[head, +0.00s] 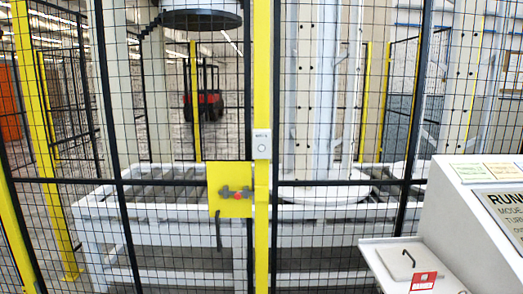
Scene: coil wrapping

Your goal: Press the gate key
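A small light-grey box with a round button (262,144) is fixed to the yellow gate post (262,80) near the middle of the head view. It carries small lettering that I cannot read for sure, and it may be the gate key. Below it, a yellow latch plate (229,205) holds a grey bolt with a red part (237,195). A dark strap or handle hangs under the plate. The black mesh fence looks closed on both sides of the post. Neither of my grippers is in view.
A white console (455,222) stands at the right, its screen (505,212) partly cut off. Its shelf (385,262) holds a dark bent handle and a red tag (423,281). Behind the mesh are a white conveyor frame (160,212), a round dark plate overhead and a red vehicle (207,104).

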